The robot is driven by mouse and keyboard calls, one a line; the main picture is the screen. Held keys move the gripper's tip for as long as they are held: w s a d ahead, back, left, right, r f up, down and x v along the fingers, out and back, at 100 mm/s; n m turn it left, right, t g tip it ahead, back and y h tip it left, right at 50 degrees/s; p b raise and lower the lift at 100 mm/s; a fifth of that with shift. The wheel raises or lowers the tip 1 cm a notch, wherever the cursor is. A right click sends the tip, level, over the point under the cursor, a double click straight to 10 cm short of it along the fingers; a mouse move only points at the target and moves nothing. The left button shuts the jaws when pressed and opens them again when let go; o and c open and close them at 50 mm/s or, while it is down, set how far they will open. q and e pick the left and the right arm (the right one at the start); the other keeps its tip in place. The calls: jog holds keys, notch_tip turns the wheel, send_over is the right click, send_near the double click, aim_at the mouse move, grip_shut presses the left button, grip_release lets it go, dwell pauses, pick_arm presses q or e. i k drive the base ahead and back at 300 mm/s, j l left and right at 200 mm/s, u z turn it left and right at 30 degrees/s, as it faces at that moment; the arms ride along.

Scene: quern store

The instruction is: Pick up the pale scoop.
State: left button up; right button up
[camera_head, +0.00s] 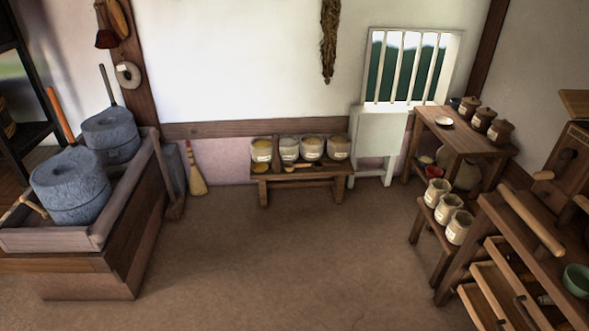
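I cannot pick out the pale scoop for certain. Small items lie along the front of the low bench (301,176) at the back wall, before a row of jars. One is dark and round-ended (290,167), with a thin light strip beside it that may be a handle; they are too small to tell. A small pale dish (444,121) sits on the table at the right, but I see no handle on it. Neither of my grippers is in view.
Two grey stone querns (70,187) stand in a wooden trough at the left. A broom (196,172) leans at the wall. At the right are a jar table (465,135), a low bench with jars (428,217) and a cabinet with open drawers (490,290). The middle floor is clear.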

aim_at(288, 167)
jog(key=u, duration=1.25)
jog(key=z, duration=1.35)
jog(key=i+u, duration=0.2)
jog(key=i, duration=1.1)
